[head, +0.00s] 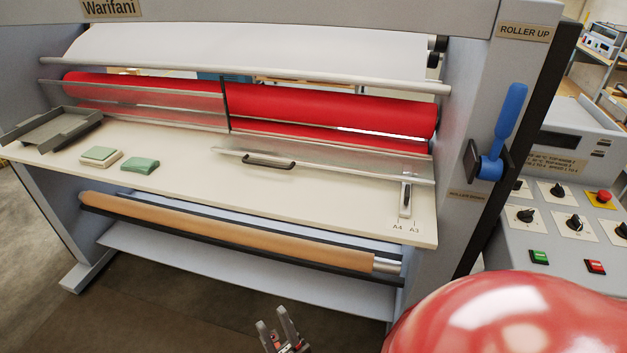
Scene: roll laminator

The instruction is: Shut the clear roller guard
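The clear roller guard (330,152) is a see-through panel in front of the right half of the red rollers (330,108). It is tilted out and down over the cream table. A pale bar runs along its near edge, with a black handle (268,161) left of its middle. The rollers behind it are exposed. Its exact angle is hard to tell. My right gripper (275,318) is at the bottom of the head view, below and nearer than the table, fingers apart and empty. It is well away from the handle. My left gripper is not in view.
The cream table (330,200) holds a grey tray (50,130), green-topped pads (100,156) and a small paper guide (405,200). A brown roll (220,228) hangs below its front edge. A blue lever (505,125) and control panel (560,220) stand right.

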